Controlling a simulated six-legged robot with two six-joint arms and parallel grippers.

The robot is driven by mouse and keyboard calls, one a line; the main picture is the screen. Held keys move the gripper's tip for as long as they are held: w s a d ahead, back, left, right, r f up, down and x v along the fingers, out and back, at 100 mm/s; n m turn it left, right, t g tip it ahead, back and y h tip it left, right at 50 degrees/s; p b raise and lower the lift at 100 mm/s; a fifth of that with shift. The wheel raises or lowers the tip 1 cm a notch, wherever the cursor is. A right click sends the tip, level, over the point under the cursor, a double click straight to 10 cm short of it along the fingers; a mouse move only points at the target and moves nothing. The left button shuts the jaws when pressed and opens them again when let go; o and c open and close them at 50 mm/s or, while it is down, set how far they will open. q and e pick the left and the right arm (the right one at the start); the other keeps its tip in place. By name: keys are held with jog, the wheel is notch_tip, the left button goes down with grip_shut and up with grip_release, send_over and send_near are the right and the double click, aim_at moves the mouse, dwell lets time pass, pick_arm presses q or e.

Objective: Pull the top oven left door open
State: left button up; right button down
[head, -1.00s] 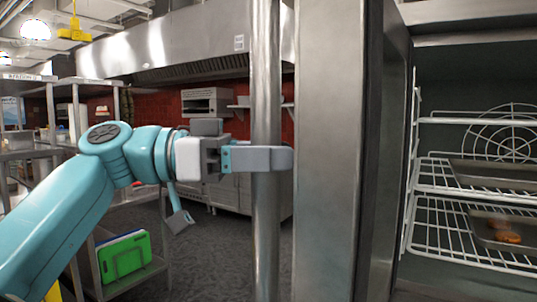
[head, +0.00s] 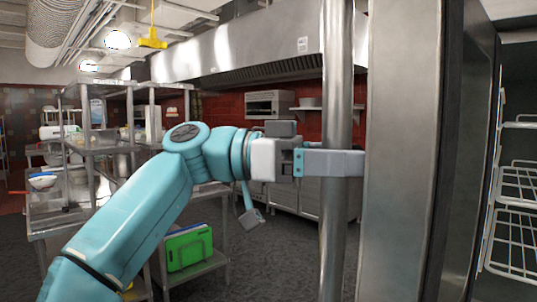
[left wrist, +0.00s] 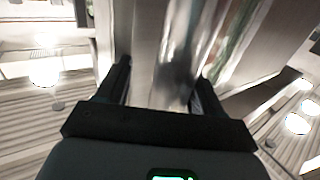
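The oven's left door (head: 405,150) is a tall steel panel, standing open with the oven inside (head: 520,90) visible at its right. Its handle (head: 338,235) is a thick vertical steel bar at the door's left. My left gripper (head: 333,162) is at mid-height on this bar, with a grey finger crossing in front of it. In the left wrist view the bar (left wrist: 165,55) runs between the two dark fingers (left wrist: 162,92), which sit close against both sides. The gripper looks shut on the handle. My right gripper is not in view.
White wire racks (head: 515,240) show inside the oven at the right edge. A steel shelf unit (head: 205,268) holding green boards (head: 188,248) stands beyond my left arm. Dark floor (head: 275,265) is clear between that shelf and the handle.

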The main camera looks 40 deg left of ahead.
pick_arm(q)
jog(key=p+v, duration=0.2)
jog(key=v, duration=1.4)
jog(key=shift+s+a, duration=0.1)
jog(key=shift+s, duration=0.05)
